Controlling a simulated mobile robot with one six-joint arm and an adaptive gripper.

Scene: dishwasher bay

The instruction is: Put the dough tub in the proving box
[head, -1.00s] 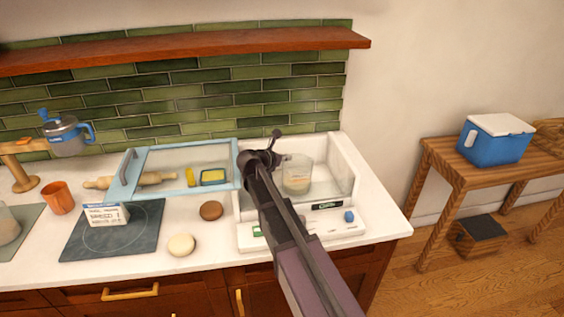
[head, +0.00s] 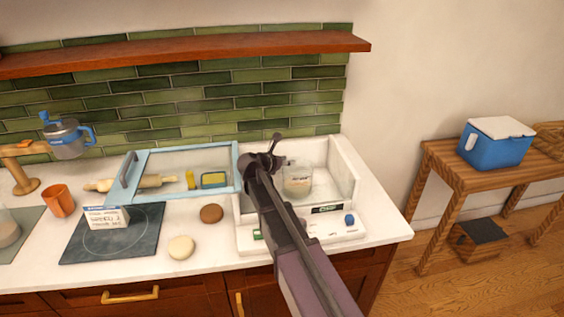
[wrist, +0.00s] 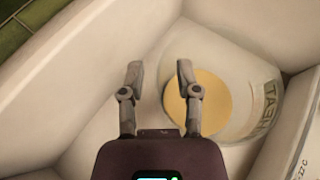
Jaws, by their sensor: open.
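A clear tub (head: 298,182) with pale dough in the bottom stands upright inside the white proving box (head: 345,158). The box's blue-framed glass lid (head: 185,160) lies to the left, leaving the tub's side open. My gripper (head: 276,149) is over the box, at the tub's upper left. In the wrist view my gripper (wrist: 159,72) is open with nothing between its fingers. The tub (wrist: 245,70) is to the right there, with lettering on its side and the round dough below. The right finger overlaps the tub's edge in the picture; I cannot tell whether they touch.
Another clear tub (head: 8,228) is cut off at the left edge. A blue cooler (head: 495,145) sits on a side table.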

